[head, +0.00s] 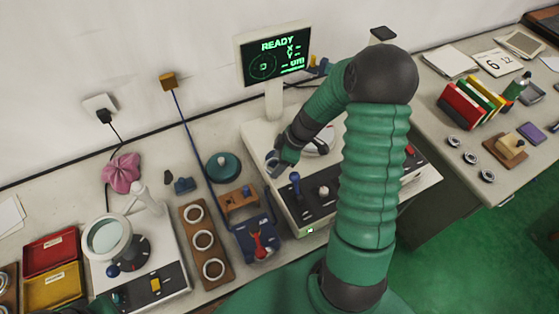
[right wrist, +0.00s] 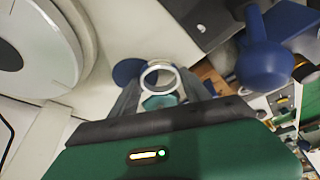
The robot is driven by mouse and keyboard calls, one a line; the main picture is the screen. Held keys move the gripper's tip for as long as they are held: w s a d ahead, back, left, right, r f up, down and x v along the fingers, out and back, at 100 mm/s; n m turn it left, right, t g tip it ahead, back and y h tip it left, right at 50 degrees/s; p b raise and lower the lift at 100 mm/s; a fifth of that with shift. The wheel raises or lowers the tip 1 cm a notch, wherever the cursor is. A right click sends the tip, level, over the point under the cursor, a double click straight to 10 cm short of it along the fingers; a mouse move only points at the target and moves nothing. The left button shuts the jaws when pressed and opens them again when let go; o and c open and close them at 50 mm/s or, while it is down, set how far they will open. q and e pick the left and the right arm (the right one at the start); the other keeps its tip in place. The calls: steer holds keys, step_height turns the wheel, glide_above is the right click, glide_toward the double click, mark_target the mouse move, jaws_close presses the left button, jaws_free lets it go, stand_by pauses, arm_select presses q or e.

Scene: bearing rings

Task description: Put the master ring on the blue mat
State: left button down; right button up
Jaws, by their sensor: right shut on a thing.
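My right gripper (head: 276,164) is over the left side of the grey measuring machine, its arm arching across the head view. In the right wrist view its fingers (right wrist: 160,88) are shut on a bright metal ring (right wrist: 146,78), apparently the master ring, seen nearly face on. In the head view the ring is small and mostly hidden by the fingers. A dark blue flat piece (head: 244,248), possibly the blue mat, lies in front of the machine's left corner, with a red tool (head: 260,243) on it.
The machine (head: 258,135) has a round plate, also in the right wrist view (right wrist: 45,40), and a blue joystick (head: 295,182). A wooden tray (head: 195,214) with three rings, a green round piece (head: 224,168) and a magnifier (head: 104,238) stand left. Several dark rings lie on the right table.

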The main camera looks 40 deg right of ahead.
steer(key=shift+w+a+f, duration=0.15)
steer(key=shift+w, duration=0.1)
steer(key=shift+s+d+f, duration=0.1)
steer(key=shift+s+d, duration=0.05)
steer(key=shift+d, duration=0.05)
steer(key=o, duration=1.2)
steer(key=shift+s+d, duration=0.25)
steer(key=shift+d, duration=0.4)
steer(key=shift+c, duration=0.2)
steer(key=o, duration=0.3)
steer(key=shift+s+d+f, duration=0.1)
steer(key=shift+s+d, duration=0.1)
steer(key=shift+d, duration=0.3)
steer(key=shift+s+d+f, duration=0.1)
steer(key=shift+s+d, duration=0.05)
steer(key=shift+d, duration=0.35)
steer(key=shift+w+a+r, duration=0.15)
steer(key=shift+a+r, duration=0.05)
steer(key=shift+a, duration=0.65)
steer(key=shift+d+f, duration=0.1)
steer(key=shift+d, duration=0.3)
arm_select(q)
steer(key=shift+s+d, duration=0.25)
steer(key=shift+d, duration=0.45)
steer(key=shift+a, duration=0.2)
arm_select(e)
steer(key=shift+a, duration=0.25)
